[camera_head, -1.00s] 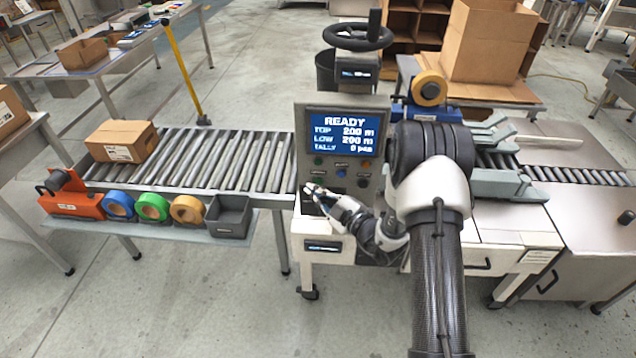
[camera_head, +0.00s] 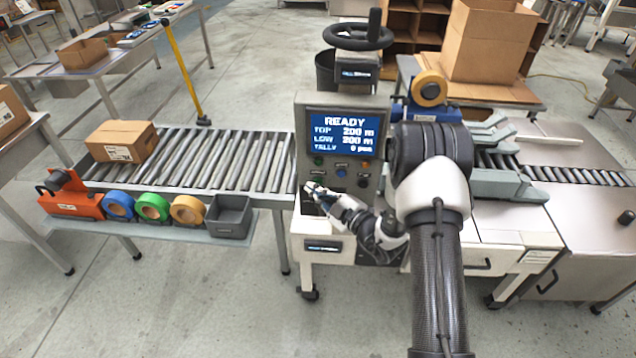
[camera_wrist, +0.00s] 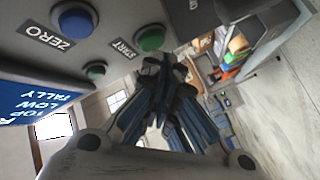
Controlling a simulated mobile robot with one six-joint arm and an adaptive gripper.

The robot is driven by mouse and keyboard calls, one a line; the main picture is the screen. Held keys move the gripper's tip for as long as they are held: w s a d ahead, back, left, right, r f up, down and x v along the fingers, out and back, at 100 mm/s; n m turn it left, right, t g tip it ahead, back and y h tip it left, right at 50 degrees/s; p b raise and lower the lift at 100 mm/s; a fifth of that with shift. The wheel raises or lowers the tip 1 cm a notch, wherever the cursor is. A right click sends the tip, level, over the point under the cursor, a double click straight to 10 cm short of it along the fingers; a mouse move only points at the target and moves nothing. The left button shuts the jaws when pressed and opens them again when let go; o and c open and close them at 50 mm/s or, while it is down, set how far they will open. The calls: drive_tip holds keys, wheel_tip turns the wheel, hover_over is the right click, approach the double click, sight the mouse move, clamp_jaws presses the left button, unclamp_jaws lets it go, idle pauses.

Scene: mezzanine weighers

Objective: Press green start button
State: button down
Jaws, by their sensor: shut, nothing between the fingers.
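The green start button (camera_wrist: 150,38) shows in the wrist view, round and domed beside its START label, on the grey control panel (camera_wrist: 125,18). My gripper (camera_wrist: 165,62) is shut and empty, its dark fingertips very close to the button's edge in that view. I cannot tell whether they touch it. In the head view my gripper (camera_head: 312,189) is at the lower left of the panel (camera_head: 301,135) and covers the start button's area. The panel screen (camera_head: 341,133) reads READY.
In the head view, an orange button (camera_head: 365,163) is at the panel's right. A roller conveyor (camera_head: 225,160) with a carton (camera_head: 121,140) lies left; a handwheel (camera_head: 358,37) stands above.

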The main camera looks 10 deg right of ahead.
drive_tip(key=shift+w+d, duration=0.2)
drive_tip(key=shift+w, duration=0.35)
idle(0.7)
drive_tip(key=shift+s, duration=0.1)
drive_tip(key=shift+s+a+p, duration=0.25)
drive_tip(key=shift+s+p, duration=0.05)
drive_tip(key=shift+s, duration=0.4)
drive_tip(key=shift+s+a+p, duration=0.2)
drive_tip(key=shift+s+a, duration=0.05)
drive_tip(key=shift+s, duration=0.55)
drive_tip(key=shift+s+a+p, duration=0.25)
drive_tip(key=shift+s+a, duration=0.05)
drive_tip(key=shift+s, duration=0.5)
drive_tip(key=shift+s+a+p, duration=0.2)
drive_tip(key=shift+s+a, duration=0.05)
drive_tip(key=shift+s, duration=0.55)
